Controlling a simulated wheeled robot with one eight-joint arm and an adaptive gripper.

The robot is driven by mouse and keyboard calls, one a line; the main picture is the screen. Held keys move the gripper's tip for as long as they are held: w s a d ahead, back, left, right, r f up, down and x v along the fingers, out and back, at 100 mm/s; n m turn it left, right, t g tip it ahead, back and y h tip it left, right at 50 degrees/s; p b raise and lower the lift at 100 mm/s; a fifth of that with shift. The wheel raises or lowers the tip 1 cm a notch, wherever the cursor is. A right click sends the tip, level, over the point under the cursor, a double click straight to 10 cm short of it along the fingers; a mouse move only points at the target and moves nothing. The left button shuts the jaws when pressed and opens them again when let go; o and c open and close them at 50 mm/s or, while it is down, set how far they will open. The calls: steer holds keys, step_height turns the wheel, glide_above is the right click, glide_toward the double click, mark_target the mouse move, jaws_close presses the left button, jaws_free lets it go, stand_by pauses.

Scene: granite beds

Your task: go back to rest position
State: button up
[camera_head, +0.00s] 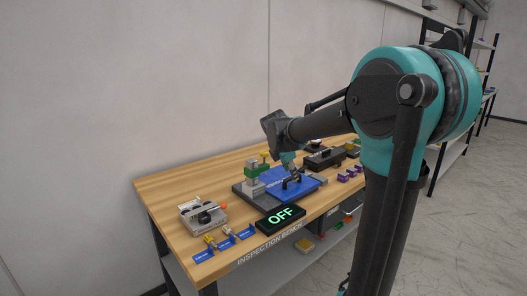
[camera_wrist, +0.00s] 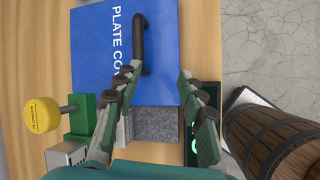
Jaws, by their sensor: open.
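My gripper (camera_wrist: 154,95) is open and empty in the wrist view, its two fingers apart above the bench. Between and beyond the fingertips lies a blue plate cover (camera_wrist: 95,50) with a black handle (camera_wrist: 139,45). A grey granite surface (camera_wrist: 158,123) shows between the fingers, next to the cover. In the head view my gripper (camera_head: 289,170) hangs low over the blue cover (camera_head: 306,187); whether it touches the handle cannot be told there. My teal and black arm reaches over the bench from the right.
The wooden inspection bench (camera_head: 165,190) stands against a wall. A green and grey stand (camera_head: 257,177), a grey device with an orange knob (camera_head: 203,214), a black "OFF" display (camera_head: 281,218) and purple pieces (camera_head: 343,177) crowd it. A barrel (camera_wrist: 270,140) is beside the bench. Floor at right is clear.

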steer(key=s+d+f+m+y, duration=0.1)
steer(key=s+f+m, duration=0.5)
steer(key=s, duration=0.3)
steer(key=s+d+f+m+y, duration=0.1)
steer(key=s+f+m, duration=0.5)
steer(key=s+m, duration=0.2)
steer(key=s+d+f+m+y, duration=0.1)
steer(key=s+f+m, duration=0.5)
steer(key=s, duration=0.5)
steer(key=shift+s+f+m+g+y, duration=0.2)
steer(key=shift+s+m+g+y, duration=0.15)
steer(key=shift+m, duration=0.55)
